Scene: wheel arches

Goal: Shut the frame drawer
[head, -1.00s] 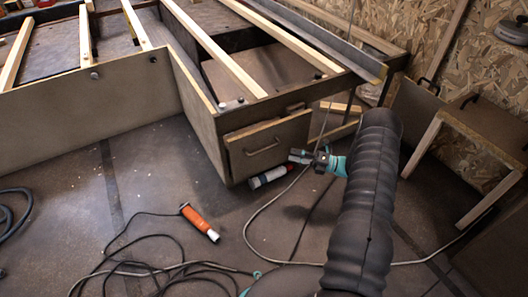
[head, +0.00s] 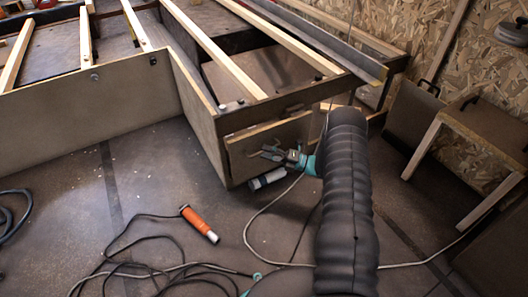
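The frame drawer (head: 290,137) is a brown panel with a light wood top edge, at the near end of the wooden frame (head: 215,160). Its front looks close to the frame, with a dark gap above it. My gripper (head: 268,151) is in front of the drawer front, at the height of its handle. The fingers look spread and cover the handle, so I cannot tell whether they touch it. I see nothing between the fingers. My dark ribbed arm comes up from the bottom and hides the drawer's right end.
An orange-handled tool (head: 199,223) and loose black cables lie on the floor to the left. A small wooden table (head: 485,130) stands at the right. The floor at left centre is clear.

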